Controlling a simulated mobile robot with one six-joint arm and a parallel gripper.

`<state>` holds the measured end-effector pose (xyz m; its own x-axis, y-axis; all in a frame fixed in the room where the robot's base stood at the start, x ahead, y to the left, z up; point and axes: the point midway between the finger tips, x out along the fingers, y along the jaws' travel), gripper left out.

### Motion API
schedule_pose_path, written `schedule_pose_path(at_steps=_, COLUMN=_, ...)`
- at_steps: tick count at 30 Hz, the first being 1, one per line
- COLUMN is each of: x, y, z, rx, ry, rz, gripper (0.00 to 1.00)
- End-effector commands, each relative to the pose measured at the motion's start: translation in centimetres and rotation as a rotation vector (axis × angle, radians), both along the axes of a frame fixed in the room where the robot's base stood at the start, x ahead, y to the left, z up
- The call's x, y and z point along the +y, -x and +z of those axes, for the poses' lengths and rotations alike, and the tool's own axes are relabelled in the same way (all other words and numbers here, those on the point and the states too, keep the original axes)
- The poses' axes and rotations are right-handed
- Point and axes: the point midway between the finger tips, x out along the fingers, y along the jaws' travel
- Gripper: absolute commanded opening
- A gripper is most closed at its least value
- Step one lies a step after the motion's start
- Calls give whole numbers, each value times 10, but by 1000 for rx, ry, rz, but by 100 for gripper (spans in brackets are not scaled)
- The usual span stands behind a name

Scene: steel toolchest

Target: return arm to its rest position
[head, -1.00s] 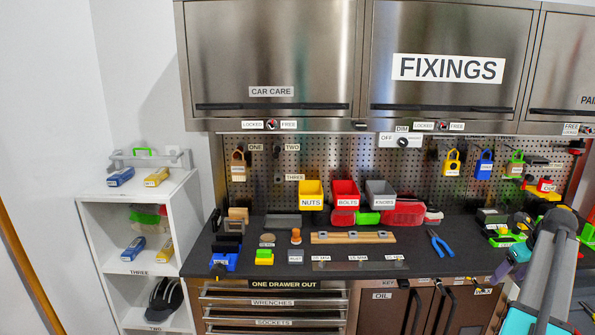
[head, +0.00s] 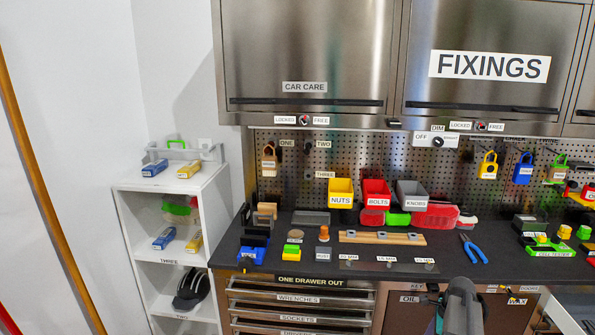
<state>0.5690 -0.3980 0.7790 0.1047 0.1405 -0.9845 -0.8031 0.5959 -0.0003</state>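My arm (head: 461,305) shows at the bottom of the head view, right of centre, as a grey link in front of the chest's lower cabinet door. My gripper is not in the frame, so I cannot see whether it holds anything. The arm link overlaps the lower cabinet in the picture and stands apart from the bench items.
A dark worktop (head: 340,262) carries yellow (head: 341,190), red (head: 376,192) and grey bins (head: 411,194), a wooden rail (head: 382,238) and blue pliers (head: 473,248). A white shelf unit (head: 133,230) stands left. Steel cabinets (head: 300,55) hang above. Drawers (head: 300,308) look shut.

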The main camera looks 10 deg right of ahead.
Motion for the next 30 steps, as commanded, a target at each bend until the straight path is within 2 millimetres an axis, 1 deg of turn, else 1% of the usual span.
schedule_pose_path(at_steps=1, x=23, y=1, z=-16, rx=12, ry=-4, rz=73, gripper=65)
schedule_pose_path(at_steps=3, x=48, y=3, z=-35, rx=25, ry=-6, rz=173, gripper=65)
schedule_pose_path(at_steps=8, x=103, y=11, z=-76, rx=50, ry=-17, rz=401, gripper=65)
schedule_pose_path(at_steps=9, x=117, y=14, z=-86, rx=56, ry=-20, rz=459, gripper=65)
schedule_pose_path(at_steps=14, x=170, y=32, z=-122, rx=80, ry=-38, rz=690, gripper=65)
schedule_pose_path(at_steps=15, x=183, y=38, z=-131, rx=86, ry=-43, rz=747, gripper=65)
schedule_pose_path(at_steps=18, x=214, y=53, z=-151, rx=97, ry=-58, rz=891, gripper=65)
schedule_pose_path(at_steps=23, x=260, y=82, z=-181, rx=117, ry=-90, rz=1123, gripper=65)
schedule_pose_path(at_steps=27, x=295, y=112, z=-204, rx=132, ry=-123, rz=1326, gripper=65)
schedule_pose_path(at_steps=30, x=318, y=136, z=-218, rx=142, ry=-151, rz=1471, gripper=65)
